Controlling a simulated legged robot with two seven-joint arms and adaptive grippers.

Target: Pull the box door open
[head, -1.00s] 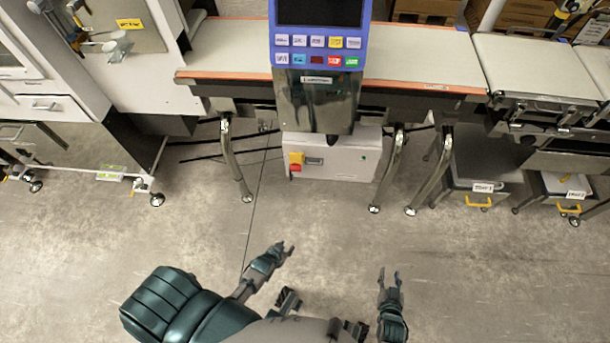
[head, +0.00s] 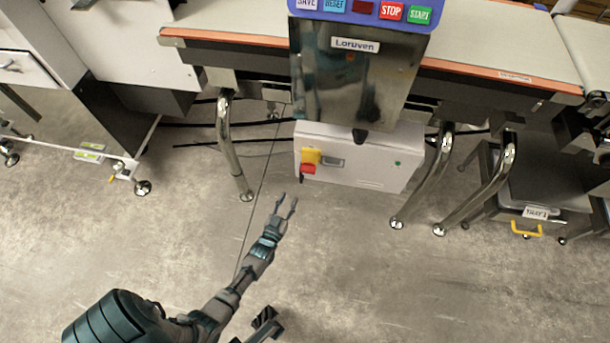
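The white box (head: 365,165) hangs under the checkweigher, its front face toward me and its door looking closed. A yellow and red switch handle (head: 310,160) sits at the left of its front, with a small grey plate beside it and a small green dot at the right. My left gripper (head: 286,203) is below and left of the box, apart from it. Its two fingers are spread with nothing between them.
Metal legs (head: 229,145) stand left of the box, and more legs (head: 430,180) stand to its right. The conveyor belt (head: 500,40) and a steel column (head: 350,75) are above. A cart with a yellow handle (head: 527,229) is at the right. The floor in front is clear.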

